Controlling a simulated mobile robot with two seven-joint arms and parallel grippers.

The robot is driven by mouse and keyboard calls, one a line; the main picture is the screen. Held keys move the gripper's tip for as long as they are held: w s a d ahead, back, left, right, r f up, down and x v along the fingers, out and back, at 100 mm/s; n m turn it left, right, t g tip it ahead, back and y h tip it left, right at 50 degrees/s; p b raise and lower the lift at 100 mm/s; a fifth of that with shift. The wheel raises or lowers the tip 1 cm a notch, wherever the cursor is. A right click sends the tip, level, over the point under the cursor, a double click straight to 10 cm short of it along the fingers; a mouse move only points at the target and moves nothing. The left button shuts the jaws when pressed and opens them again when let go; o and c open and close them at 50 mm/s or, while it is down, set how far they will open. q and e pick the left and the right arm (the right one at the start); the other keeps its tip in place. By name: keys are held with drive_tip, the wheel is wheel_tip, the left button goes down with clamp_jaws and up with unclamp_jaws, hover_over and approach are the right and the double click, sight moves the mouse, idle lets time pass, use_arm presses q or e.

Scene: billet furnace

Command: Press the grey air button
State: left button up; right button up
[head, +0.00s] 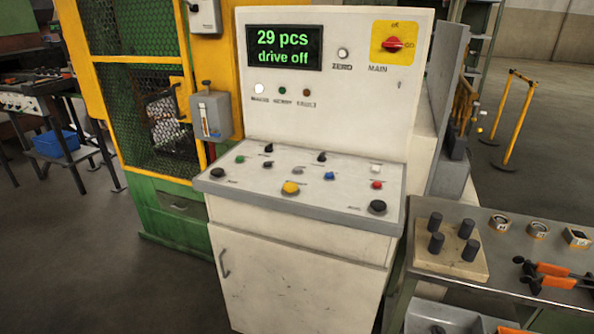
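A white control cabinet (310,240) stands in the middle of the head view with a sloped button panel (335,197). A small grey button (297,170) sits near the middle of the panel, above a yellow button (290,188) and left of a blue button (329,175). Its label is too small to read, and nothing covers it. The display (283,48) reads "29 pcs" and "drive off". Neither of my grippers is in view.
Near the grey button are black selector knobs (321,157), a green button (239,159), white (376,168) and red (376,184) buttons, and large black buttons (377,207) at both sides. A steel table (500,285) with tools stands right; a yellow-framed mesh guard (135,30) stands left.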

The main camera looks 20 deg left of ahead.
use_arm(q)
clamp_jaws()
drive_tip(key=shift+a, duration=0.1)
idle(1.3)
